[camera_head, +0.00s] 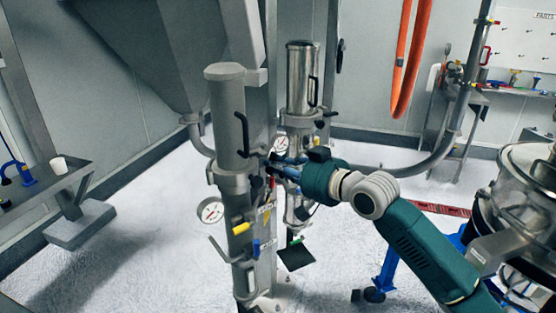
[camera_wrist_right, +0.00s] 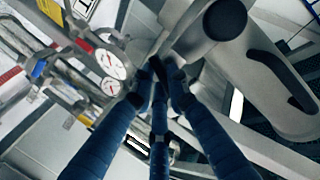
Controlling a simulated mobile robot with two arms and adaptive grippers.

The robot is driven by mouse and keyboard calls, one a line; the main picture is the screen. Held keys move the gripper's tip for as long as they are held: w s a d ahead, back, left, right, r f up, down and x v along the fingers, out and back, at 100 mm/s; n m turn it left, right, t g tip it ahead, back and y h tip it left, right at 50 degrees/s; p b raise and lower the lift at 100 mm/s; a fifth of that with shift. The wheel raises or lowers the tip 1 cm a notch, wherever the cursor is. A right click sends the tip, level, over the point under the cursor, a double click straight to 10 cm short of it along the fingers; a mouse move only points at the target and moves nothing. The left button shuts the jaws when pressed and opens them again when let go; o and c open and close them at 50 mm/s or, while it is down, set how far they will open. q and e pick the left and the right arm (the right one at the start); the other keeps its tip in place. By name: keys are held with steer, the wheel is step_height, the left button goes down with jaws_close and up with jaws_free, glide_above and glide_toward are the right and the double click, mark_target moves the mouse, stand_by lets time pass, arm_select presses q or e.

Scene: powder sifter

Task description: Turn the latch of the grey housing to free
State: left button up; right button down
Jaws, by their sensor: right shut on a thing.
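The grey housing (camera_head: 226,125) is a tall upright cylinder with a dark bar handle on its side, left of the steel housing. It also shows in the wrist view (camera_wrist_right: 265,75) at upper right. My right gripper (camera_head: 274,166) reaches in from the right to the collar at the housing's lower right side. In the wrist view its blue fingers (camera_wrist_right: 158,90) are shut on a small dark piece, which looks like the latch (camera_wrist_right: 157,68). The fingers hide most of it, so its exact angle cannot be told. My left gripper is not in view.
A shiny steel housing (camera_head: 301,80) stands close behind to the right. A gauge (camera_head: 210,210), a yellow handle (camera_head: 241,228) and a blue handle (camera_head: 256,248) sit below the collar. A grey side table (camera_head: 60,185) is at left, with open floor between.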

steer(key=shift+n+h+p, duration=0.7)
steer(key=shift+n+p, duration=0.3)
steer(key=shift+n, duration=0.8)
steer(key=shift+f, duration=0.1)
steer(key=c, duration=1.7)
jaws_free()
steer(key=v, duration=0.7)
steer(key=shift+s+d, duration=0.1)
steer(key=shift+s, duration=0.2)
